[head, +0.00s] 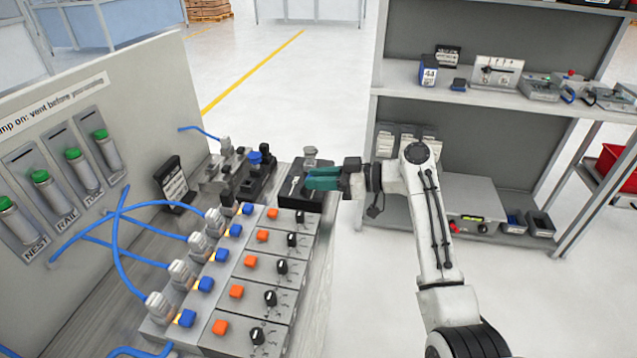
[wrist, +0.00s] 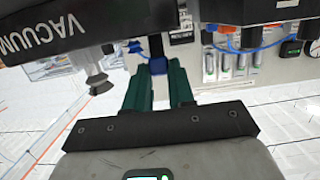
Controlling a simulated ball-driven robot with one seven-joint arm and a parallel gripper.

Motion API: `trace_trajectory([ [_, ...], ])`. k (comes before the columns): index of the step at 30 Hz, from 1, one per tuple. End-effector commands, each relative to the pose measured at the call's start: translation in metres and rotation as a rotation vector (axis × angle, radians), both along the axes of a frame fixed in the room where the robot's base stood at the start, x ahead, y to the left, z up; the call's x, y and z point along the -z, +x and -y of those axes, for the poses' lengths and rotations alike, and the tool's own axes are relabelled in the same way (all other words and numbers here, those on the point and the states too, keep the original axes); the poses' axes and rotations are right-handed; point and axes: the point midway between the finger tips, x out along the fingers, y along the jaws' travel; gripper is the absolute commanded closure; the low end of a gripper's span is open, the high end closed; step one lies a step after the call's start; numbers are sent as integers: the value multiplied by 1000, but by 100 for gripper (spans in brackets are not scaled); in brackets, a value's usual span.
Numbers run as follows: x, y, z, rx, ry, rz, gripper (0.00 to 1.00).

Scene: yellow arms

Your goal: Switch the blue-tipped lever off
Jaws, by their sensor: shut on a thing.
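The blue-tipped lever shows in the wrist view as a blue tip (wrist: 158,66) on a dark stem, between the ends of my gripper's teal fingers (wrist: 161,75). The fingers are shut on it with a narrow gap. In the head view my gripper (head: 311,179) reaches left over the black block near the far end of the bench. The contact itself is hard to make out there.
A black block marked VACUUM (wrist: 50,28) with a grey cup (wrist: 97,83) is close beside the fingers. A blue cap (head: 256,158) stands left of my gripper. Valve blocks with orange buttons (head: 236,291) fill the near bench. A shelf (head: 480,95) stands at the right.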

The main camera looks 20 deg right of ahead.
Motion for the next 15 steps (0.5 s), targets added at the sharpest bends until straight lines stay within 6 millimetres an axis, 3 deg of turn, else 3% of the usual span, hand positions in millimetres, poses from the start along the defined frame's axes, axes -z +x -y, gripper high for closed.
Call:
trace_trajectory([
  [11,1,0,1,2,3,-1,100],
  [12,1,0,1,2,3,-1,73],
  [15,1,0,0,1,3,0,63],
])
